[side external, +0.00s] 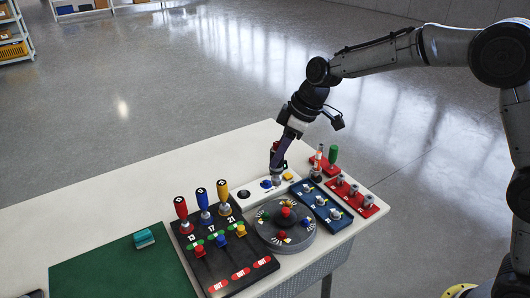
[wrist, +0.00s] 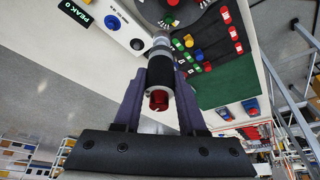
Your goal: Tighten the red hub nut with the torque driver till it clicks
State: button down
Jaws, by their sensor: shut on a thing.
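The round grey hub (side external: 262,236) lies on the table. One red nut (side external: 285,211) stands near its middle and another red piece (side external: 282,235) sits toward its front; green and blue pieces are on it too. My gripper (side external: 277,160) is above the white panel behind the hub. In the wrist view my gripper (wrist: 159,90) is shut on a driver with a black grip (wrist: 160,72) and a red end cap (wrist: 158,99). The driver's metal tip (wrist: 178,45) points away from the jaws and is clear of the red nut in the wrist view (wrist: 172,3).
The white panel (side external: 254,195) has a blue button (side external: 266,184) and a display reading PEAK 0 (wrist: 75,12). A black rack (side external: 225,265) holds red, blue and yellow handled drivers. Navy (side external: 320,207) and red (side external: 350,196) socket trays stand right. A green mat (side external: 120,270) lies left.

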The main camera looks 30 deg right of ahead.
jog(key=shift+s+d+r, duration=0.15)
jog(key=shift+s+r, duration=0.1)
jog(key=shift+s, duration=0.3)
jog(key=shift+s+f+n+g, duration=0.3)
jog(key=shift+s+n, duration=0.05)
jog(key=shift+n, duration=0.45)
jog(key=s+a+f+n+g+y, duration=0.1)
jog(key=s+a+f+n, duration=0.2)
jog(key=f, duration=0.6)
jog(key=shift+s+f+n, duration=0.2)
jog(key=shift+s+n, duration=0.2)
jog(key=shift+s, duration=0.7)
jog(key=shift+f, duration=1)
jog(key=c, duration=0.6)
grip_release()
jog(key=shift+c, duration=0.2)
jog(key=shift+a+f+g+h, duration=0.15)
jog(key=shift+g+h, duration=0.25)
jog(key=shift+h, duration=0.6)
